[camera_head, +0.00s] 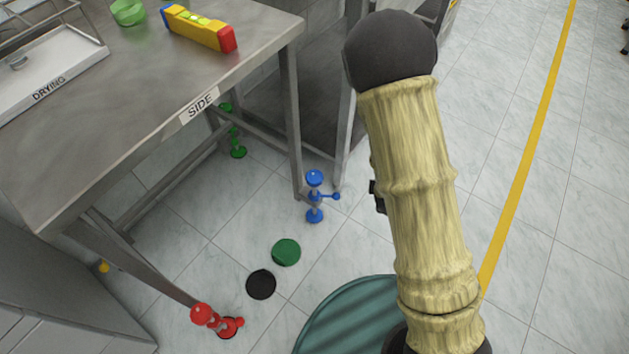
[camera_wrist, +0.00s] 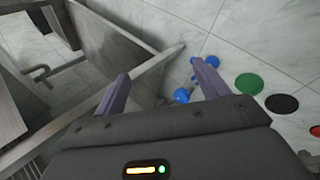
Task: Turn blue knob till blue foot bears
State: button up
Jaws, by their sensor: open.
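The blue levelling foot (camera_head: 315,215) is at the bottom of the near right table leg, with a blue round piece (camera_head: 314,177) above it. A small blue knob (camera_head: 336,196) sticks out to the right between them. I cannot tell whether the foot touches the floor. In the wrist view, blue parts (camera_wrist: 182,95) show between and beside my fingers, partly hidden by the right finger; which one is the knob is unclear. My gripper (camera_wrist: 160,68) is open and empty, its fingers wide apart. In the head view my arm hides most of it.
The steel table (camera_head: 120,120) carries a spirit level (camera_head: 200,27), a green bowl (camera_head: 128,12) and a drying tray (camera_head: 50,68). Red (camera_head: 213,319) and green (camera_head: 237,150) feet stand at other legs. Green (camera_head: 286,252) and black (camera_head: 261,284) discs lie on the floor. Floor right of the table is open.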

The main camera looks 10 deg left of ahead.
jog(key=s+a+f+n+t+y+b, duration=0.3)
jog(key=a+f+n+y, duration=0.4)
jog(key=n, duration=1.7)
jog(key=s+a+f+b, duration=0.1)
jog(key=a+f+b, duration=0.1)
jog(key=a+f, duration=0.1)
jog(key=shift+a+f+y+b, duration=0.3)
jog(key=shift+a+f+b, duration=0.1)
jog(key=shift+a, duration=0.5)
jog(key=shift+w+f, duration=0.1)
